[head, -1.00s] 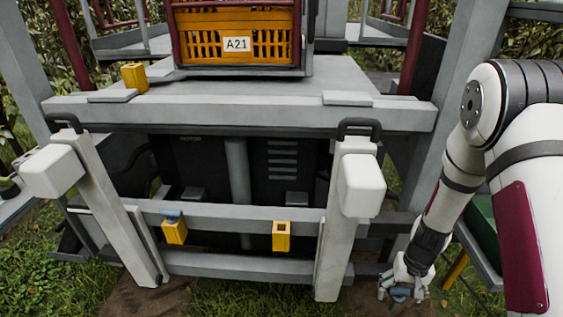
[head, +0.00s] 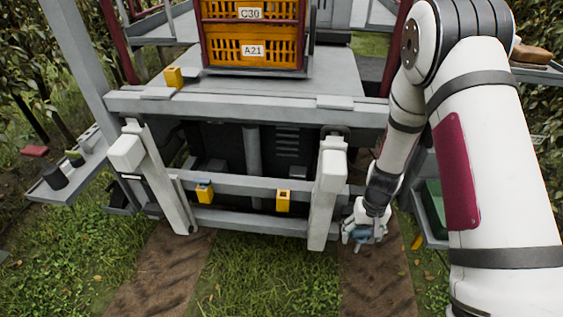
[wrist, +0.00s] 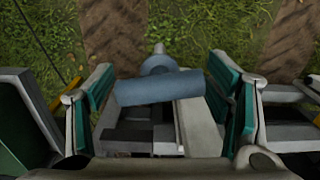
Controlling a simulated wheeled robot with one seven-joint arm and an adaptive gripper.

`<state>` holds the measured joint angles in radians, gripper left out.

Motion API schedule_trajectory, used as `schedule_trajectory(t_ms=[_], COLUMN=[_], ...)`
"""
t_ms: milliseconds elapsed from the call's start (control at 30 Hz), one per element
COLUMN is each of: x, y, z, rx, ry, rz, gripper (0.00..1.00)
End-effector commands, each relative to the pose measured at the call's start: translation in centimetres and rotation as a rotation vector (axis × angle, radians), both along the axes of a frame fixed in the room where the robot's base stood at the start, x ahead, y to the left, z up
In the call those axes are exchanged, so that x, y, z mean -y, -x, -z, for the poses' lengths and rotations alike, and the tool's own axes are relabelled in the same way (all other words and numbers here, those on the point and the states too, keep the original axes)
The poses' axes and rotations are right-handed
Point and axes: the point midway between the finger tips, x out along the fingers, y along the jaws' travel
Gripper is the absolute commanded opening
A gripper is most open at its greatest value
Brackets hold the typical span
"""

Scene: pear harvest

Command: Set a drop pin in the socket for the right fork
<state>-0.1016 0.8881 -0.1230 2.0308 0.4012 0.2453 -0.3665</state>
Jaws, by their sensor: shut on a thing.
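My gripper (head: 364,236) is low at the right of the machine, just right of the right fork (head: 326,197). It is shut on a blue drop pin (wrist: 160,90). In the wrist view the pin's crossbar lies between the two teal finger pads, and its collar and grey tip point toward the top of the picture. The yellow socket nearer the right fork (head: 283,202) is on the lower crossbeam and its dark opening shows, with no pin visible. The yellow socket nearer the left fork (head: 204,195) has a blue pin in its top.
Orange crates (head: 252,50) stand on the grey deck (head: 300,88). A yellow block (head: 174,77) sits at the deck's left edge. A grey side tray (head: 70,180) holds small items at the left. Grass and dirt tracks (head: 160,270) lie open in front.

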Motion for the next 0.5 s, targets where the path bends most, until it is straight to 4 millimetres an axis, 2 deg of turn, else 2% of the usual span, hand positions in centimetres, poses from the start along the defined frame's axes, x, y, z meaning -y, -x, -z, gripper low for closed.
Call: schedule_trajectory(t_ms=[33, 133, 500], x=[0.00, 0.04, 0.03], y=[1.22, 0.56, 0.43], z=[-0.94, -0.34, -0.33], rx=[0.000, -0.003, -0.001], ry=[0.000, -0.001, -0.001], rz=[0.000, 0.000, 0.000], gripper=[0.42, 0.42, 0.42])
